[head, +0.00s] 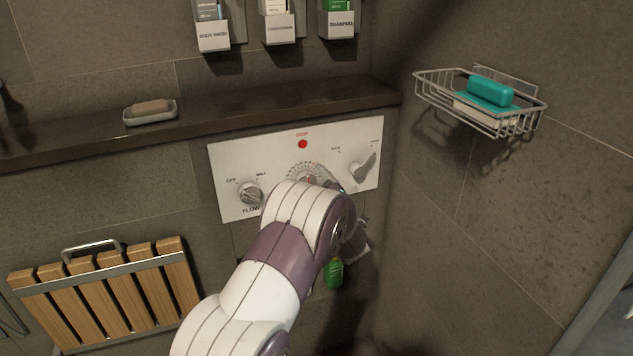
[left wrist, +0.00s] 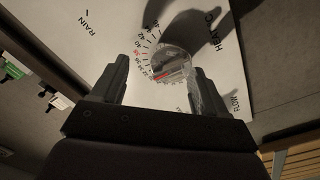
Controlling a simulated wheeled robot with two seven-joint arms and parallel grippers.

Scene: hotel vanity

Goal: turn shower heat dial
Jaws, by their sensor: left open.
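A white control panel (head: 235,160) is on the back wall. In the left wrist view the heat dial (left wrist: 168,60) is a round, clear knob with a red mark, ringed by a printed number scale and labelled HEAT. In the head view my arm hides most of the dial, and the upper arc of its scale shows. My left gripper (left wrist: 162,68) is open, with one finger on each side of the dial in the wrist view. The right finger appears close to the dial's edge; I cannot tell if it touches. My right gripper is out of view.
The panel also has a flow knob (head: 250,193), a selector knob (head: 364,167) and a red stop button (head: 302,144). A dark ledge (head: 285,106) with a soap dish (head: 150,117) runs above. A wire basket (head: 520,119) is on the right wall. A folded slatted seat (head: 110,295) hangs lower left.

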